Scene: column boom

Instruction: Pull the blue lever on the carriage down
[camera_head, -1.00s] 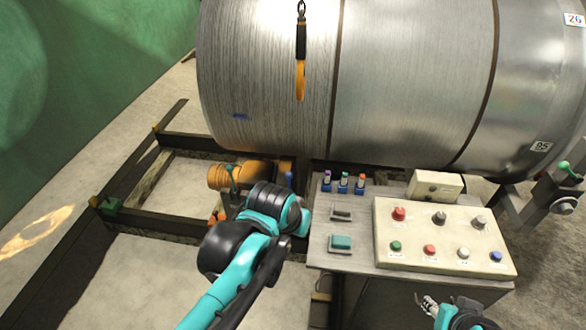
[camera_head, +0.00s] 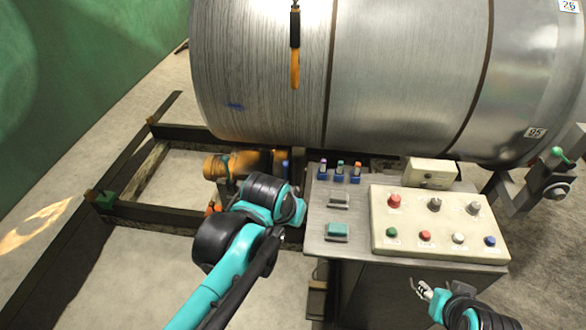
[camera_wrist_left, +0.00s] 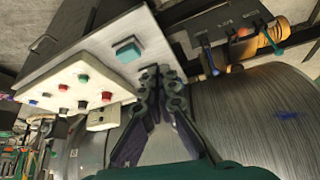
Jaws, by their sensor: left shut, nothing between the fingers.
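The blue lever (camera_head: 285,168) stands beside the orange motor on the carriage, just behind my left wrist in the head view. In the left wrist view the blue lever (camera_wrist_left: 207,56) sticks out from a dark labelled plate (camera_wrist_left: 232,28). My left gripper (camera_wrist_left: 155,74) is shut and empty, its fingertips left of the lever and apart from it in the picture. In the head view its fingers are hidden by my wrist. My right gripper (camera_head: 421,288) is small at the front of the control cabinet; its fingers are too small to judge.
A teal lever (camera_wrist_left: 270,40) stands right of the blue one in the wrist view. The control panel (camera_head: 440,225) has several buttons, and a teal switch (camera_head: 337,231) sits at its left. A large metal drum (camera_head: 400,75) fills the back.

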